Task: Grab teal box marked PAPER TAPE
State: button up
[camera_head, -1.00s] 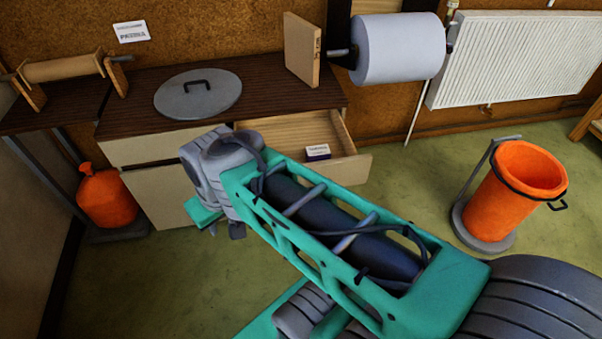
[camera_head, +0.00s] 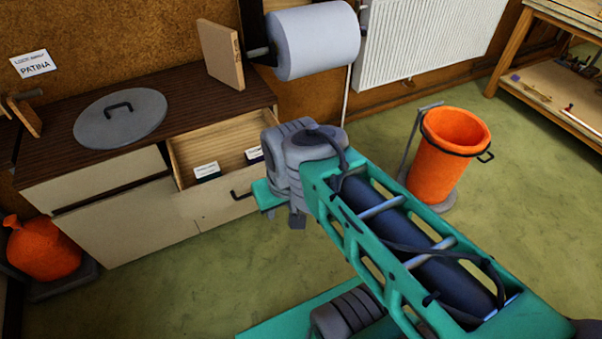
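No teal box marked PAPER TAPE shows in view. A drawer (camera_head: 214,148) stands open in the cabinet below the dark worktop. Two small boxes with white tops and dark sides lie in it, one at the front left (camera_head: 207,171) and one at the right (camera_head: 254,154); their print is too small to read. My teal and grey arm reaches in from the lower right, its wrist just right of the drawer. My gripper's fingers are hidden or not clear, so I cannot tell whether it holds anything.
A grey round lid (camera_head: 120,118) and an upright wooden board (camera_head: 220,54) are on the worktop (camera_head: 180,97). A paper roll (camera_head: 313,40) hangs above. An orange bin (camera_head: 449,150) stands right, an orange sack (camera_head: 42,248) left. A shelved bench (camera_head: 560,80) is far right. Green floor is open between.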

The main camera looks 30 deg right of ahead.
aim_at(208, 172)
jog(key=z, duration=0.05)
jog(key=i, duration=1.35)
jog(key=u, duration=0.1)
